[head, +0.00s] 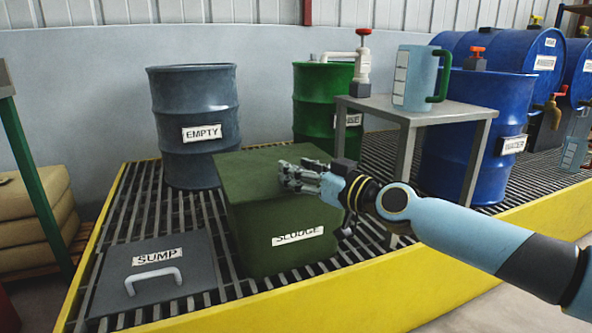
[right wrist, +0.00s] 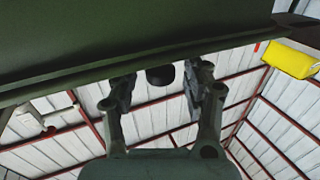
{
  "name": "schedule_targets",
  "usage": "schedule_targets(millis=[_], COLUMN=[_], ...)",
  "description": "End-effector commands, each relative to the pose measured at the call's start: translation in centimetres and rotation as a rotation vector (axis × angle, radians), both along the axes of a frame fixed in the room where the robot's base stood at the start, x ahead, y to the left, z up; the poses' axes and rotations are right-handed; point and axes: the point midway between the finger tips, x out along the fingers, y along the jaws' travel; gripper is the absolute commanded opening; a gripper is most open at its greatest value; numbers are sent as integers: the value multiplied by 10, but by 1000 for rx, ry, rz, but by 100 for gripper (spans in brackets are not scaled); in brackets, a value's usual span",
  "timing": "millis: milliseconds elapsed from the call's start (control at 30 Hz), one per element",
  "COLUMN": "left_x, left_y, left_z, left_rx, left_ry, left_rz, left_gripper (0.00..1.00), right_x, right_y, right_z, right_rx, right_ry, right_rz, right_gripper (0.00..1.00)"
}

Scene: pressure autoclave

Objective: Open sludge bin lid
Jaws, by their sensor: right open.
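The sludge bin (head: 285,240) is a dark green box with a white "SLUDGE" label, standing on the grating in the middle of the head view. Its green lid (head: 245,165) lies flat and closed on top. My right gripper (head: 287,177) is open, at the right part of the lid in the head view, and hides some of it. In the right wrist view, the open fingers (right wrist: 161,85) point toward a dark green face and edge (right wrist: 150,45). A small dark rounded piece (right wrist: 160,75) shows between the fingertips; I cannot tell whether they touch it. My left gripper is not in view.
A grey sump cover (head: 155,270) with a white handle lies left of the bin. The "EMPTY" drum (head: 195,110) and green drum (head: 310,100) stand behind. A grey table (head: 440,113) bears a blue jug (head: 413,80). A yellow edge (head: 400,285) borders the grating.

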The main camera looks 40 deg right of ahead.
Motion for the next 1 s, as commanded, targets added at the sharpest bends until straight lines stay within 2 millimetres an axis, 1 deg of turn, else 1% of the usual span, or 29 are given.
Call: schedule_targets(millis=[33,133,367,400,767,1000], left_x=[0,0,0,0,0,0], left_y=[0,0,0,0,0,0], left_z=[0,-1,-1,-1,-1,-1], left_rx=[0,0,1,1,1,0], left_ry=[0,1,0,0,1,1], left_rz=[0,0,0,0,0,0], left_gripper=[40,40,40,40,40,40], right_x=[5,9,10,10,10,10], right_y=[1,2,2,2,2,2], right_z=[1,1,0,0,0,0], right_rx=[2,2,1,1,1,2], right_ry=[-3,-1,0,0,0,0], right_rz=[-1,0,1,1,1,1], right_gripper=[49,49,49,48,1,0])
